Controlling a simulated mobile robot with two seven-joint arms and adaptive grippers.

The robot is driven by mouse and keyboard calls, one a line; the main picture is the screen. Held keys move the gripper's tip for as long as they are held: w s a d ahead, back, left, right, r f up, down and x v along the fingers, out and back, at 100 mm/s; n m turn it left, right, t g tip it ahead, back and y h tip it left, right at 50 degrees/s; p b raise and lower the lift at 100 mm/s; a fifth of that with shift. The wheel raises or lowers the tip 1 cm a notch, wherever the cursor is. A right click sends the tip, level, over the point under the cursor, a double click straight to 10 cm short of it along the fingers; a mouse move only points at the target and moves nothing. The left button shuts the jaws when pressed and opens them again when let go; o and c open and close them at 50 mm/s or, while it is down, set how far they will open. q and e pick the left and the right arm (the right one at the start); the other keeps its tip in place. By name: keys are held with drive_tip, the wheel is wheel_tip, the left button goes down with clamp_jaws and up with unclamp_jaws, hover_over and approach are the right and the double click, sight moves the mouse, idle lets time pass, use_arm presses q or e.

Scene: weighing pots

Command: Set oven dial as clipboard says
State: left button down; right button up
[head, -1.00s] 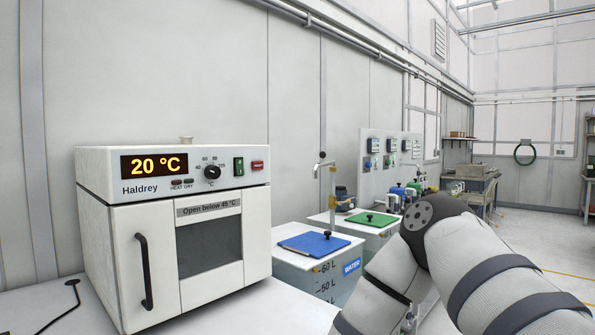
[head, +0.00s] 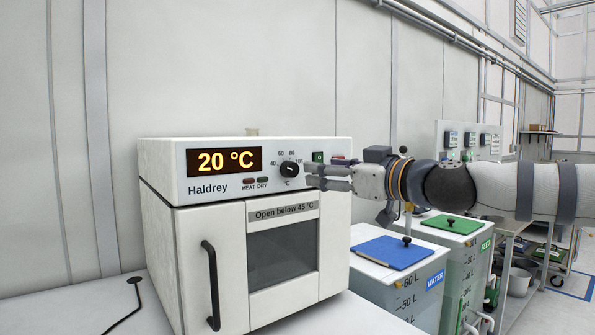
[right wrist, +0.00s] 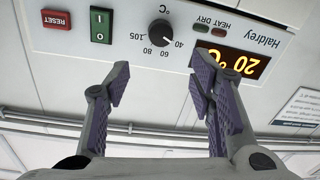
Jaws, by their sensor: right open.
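The white Haldrey oven (head: 230,235) stands on a white bench, door shut, its display (head: 224,161) reading 20 °C. Its black dial (head: 289,169) has marks from 40 to 105; it shows upside down in the right wrist view (right wrist: 161,31), where its white mark seems to point near 40. My right gripper (head: 312,177) is open and empty, fingers level, just right of the dial in the head view. In the right wrist view its fingers (right wrist: 160,78) lie either side of the dial's line, apart from it. The clipboard is not recognisable in view. My left gripper is not in view.
A blue-lidded water tank (head: 393,253) and green-lidded feed tank (head: 452,224) stand right of the oven.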

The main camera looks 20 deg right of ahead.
sight(293, 169)
drive_tip(key=x, duration=0.2)
drive_tip(key=f+x, duration=0.1)
drive_tip(key=x, duration=0.2)
drive_tip(key=b+x, duration=0.1)
drive_tip(key=x, duration=0.2)
drive_tip(key=shift+w+f, duration=0.1)
drive_tip(key=shift+f, duration=0.2)
drive_tip(key=shift+w+a+r, duration=0.2)
drive_tip(key=shift+w+r, duration=0.05)
drive_tip(key=shift+w, duration=0.15)
drive_tip(key=c, duration=1.2)
